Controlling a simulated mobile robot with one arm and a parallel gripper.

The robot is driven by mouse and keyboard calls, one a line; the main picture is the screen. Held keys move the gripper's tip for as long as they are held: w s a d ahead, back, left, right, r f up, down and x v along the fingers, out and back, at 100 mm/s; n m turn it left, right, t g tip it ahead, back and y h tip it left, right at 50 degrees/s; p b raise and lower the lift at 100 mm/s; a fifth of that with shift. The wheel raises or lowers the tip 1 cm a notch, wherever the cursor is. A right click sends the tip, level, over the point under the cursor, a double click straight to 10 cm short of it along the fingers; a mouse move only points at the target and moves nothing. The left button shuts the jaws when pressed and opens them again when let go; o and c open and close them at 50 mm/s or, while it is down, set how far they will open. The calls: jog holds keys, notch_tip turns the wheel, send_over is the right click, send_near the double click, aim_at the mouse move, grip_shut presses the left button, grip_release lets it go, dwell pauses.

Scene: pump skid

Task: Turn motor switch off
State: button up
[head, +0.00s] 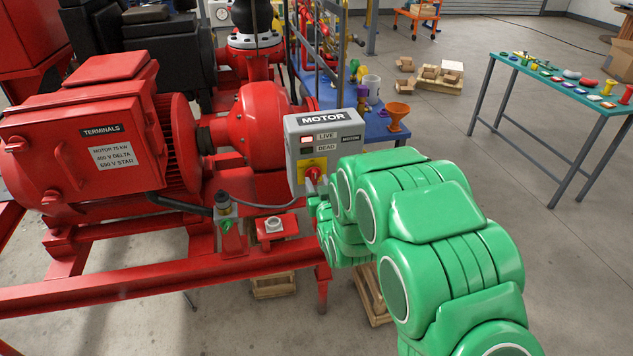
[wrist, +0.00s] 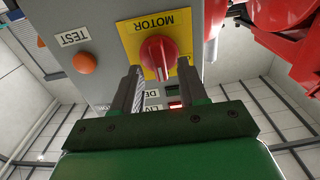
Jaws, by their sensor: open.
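The motor switch is a red rotary knob (head: 313,173) on a yellow plate at the lower front of the grey MOTOR box (head: 295,145). In the wrist view, which is upside down, the knob (wrist: 158,50) sits on the yellow plate (wrist: 128,32). My gripper (wrist: 160,68) is open, its two fingers on either side of the knob's near part. I cannot tell whether they touch it. The LIVE lamp (head: 307,139) glows and the DEAD lamp (head: 307,150) is dark. In the head view my green arm hides much of my gripper.
An orange TEST button (wrist: 84,63) is beside the switch. The red motor (head: 90,150) and its red frame (head: 170,283) lie left of the box. A blue table (head: 378,128) with funnels is behind it. A green-topped table (head: 560,85) stands right, with open floor between.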

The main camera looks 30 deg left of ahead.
jog(key=shift+w+a, duration=0.45)
jog(key=shift+w, duration=0.05)
grip_shut()
